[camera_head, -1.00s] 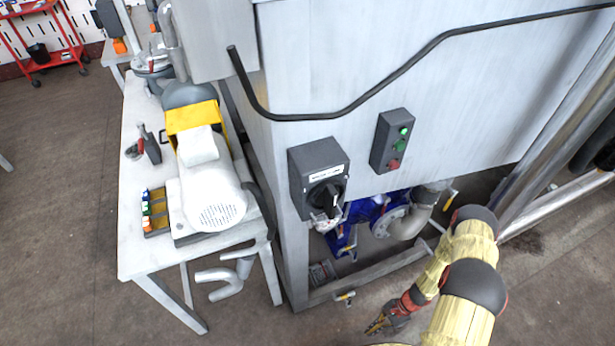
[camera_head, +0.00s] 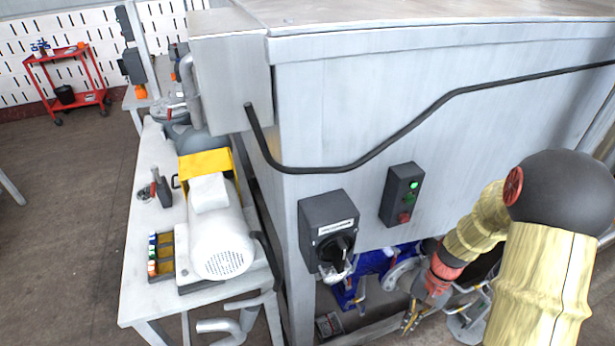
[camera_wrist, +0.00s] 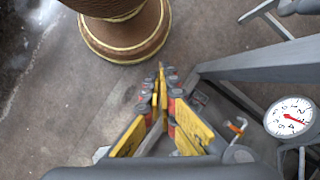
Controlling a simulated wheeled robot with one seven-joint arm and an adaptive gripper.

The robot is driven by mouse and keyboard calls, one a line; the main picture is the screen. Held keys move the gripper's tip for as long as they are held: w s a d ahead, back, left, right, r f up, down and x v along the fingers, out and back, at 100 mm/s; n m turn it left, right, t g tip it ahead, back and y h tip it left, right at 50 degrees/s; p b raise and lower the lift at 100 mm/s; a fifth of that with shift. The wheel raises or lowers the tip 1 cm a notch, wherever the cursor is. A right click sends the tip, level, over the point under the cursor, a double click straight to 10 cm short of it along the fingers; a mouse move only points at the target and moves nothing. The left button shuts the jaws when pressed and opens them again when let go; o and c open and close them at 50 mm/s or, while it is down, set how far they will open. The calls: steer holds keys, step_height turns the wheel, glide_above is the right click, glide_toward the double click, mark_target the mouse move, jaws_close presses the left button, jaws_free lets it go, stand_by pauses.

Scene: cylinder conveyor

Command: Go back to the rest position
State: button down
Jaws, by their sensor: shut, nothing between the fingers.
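My gripper (camera_head: 408,322) is at the lower right of the head view, below and to the right of the control boxes on the grey metal housing. It points downward. In the wrist view its yellow-edged fingers (camera_wrist: 160,80) are closed together with nothing between them. Grey floor lies beyond the fingertips. My arm, in a pale yellow cover, covers part of the housing's right side.
The housing (camera_head: 330,120) carries a black switch box (camera_head: 322,215) and a button box (camera_head: 400,185). A white motor (camera_head: 218,240) sits on a bench to the left. The wrist view shows a metal leg (camera_wrist: 255,58), a gauge (camera_wrist: 290,117) and a brown round base (camera_wrist: 125,40).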

steer(key=s+a+r+n+t+h, duration=0.1)
steer(key=s+a+r+n+t, duration=0.1)
steer(key=r, duration=0.9)
steer(key=s+a+r+n+t+h, duration=0.1)
steer(key=s+a+r+n+t, duration=0.1)
steer(key=r, duration=0.9)
steer(key=s+a+r+n+t+h, duration=0.1)
steer(key=s+a+r+t, duration=0.3)
steer(key=r, duration=0.7)
steer(key=shift+s+a+n+t, duration=0.15)
steer(key=shift+s+n+t, duration=0.25)
steer(key=shift+s+n, duration=0.2)
steer(key=c, duration=2.6)
jaws_free()
steer(key=shift+a+r, duration=0.25)
steer(key=shift+a, duration=0.05)
steer(key=o, duration=0.4)
